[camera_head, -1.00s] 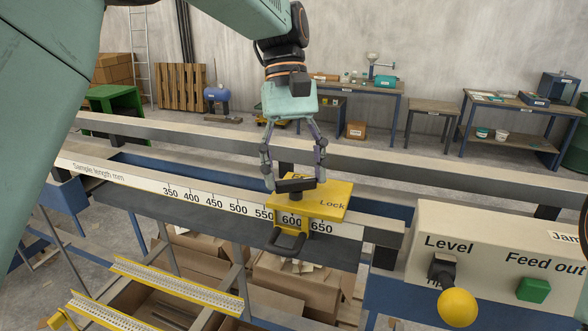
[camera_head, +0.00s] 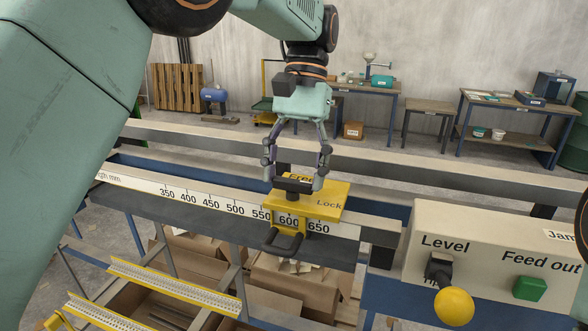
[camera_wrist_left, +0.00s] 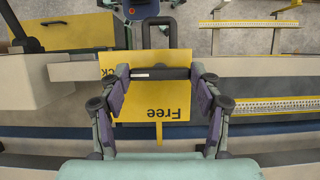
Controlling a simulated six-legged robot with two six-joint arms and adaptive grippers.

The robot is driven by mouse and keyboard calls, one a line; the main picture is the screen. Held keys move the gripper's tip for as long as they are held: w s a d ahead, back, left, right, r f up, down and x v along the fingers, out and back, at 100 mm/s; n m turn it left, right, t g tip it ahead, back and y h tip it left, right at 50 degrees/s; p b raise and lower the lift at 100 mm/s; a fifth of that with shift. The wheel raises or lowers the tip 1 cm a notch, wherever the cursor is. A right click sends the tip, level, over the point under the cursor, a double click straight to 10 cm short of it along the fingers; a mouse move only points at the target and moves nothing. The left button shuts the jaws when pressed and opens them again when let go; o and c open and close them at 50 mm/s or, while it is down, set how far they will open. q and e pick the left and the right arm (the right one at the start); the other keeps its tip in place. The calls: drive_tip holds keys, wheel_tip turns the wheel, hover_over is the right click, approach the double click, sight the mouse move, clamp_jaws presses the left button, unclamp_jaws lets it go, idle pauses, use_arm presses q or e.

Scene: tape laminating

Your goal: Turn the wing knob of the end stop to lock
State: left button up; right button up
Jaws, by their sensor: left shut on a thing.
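The end stop (camera_head: 330,190) is a yellow block on the sample length rail, with "Free" on its far side and "Lock" at its right. Its black wing knob (camera_head: 292,186) sits on top; the bar runs left to right, with its right end slightly nearer me. My left gripper (camera_head: 293,178) points down from above and is shut on the knob, one finger at each end of the bar. In the left wrist view, the gripper (camera_wrist_left: 160,78) spans the knob (camera_wrist_left: 160,73), and "Free" reads upside down; "Lock" is partly covered by a finger. My right gripper is out of view.
The scale (camera_head: 200,201) runs along the rail, with the end stop near 600. A control panel (camera_head: 410,235) with a Level switch, yellow knob (camera_head: 455,305) and green button (camera_head: 530,288) stands right. A dark handle loop (camera_head: 285,243) juts from the stop's front.

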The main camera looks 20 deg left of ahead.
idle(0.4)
use_arm(q)
drive_tip(key=o, duration=1.2)
drive_tip(key=shift+c, duration=0.2)
drive_tip(key=v, duration=0.7)
drive_tip(key=shift+r, duration=0.25)
drive_tip(key=shift+x, duration=3.75)
drive_tip(key=shift+w, duration=0.1)
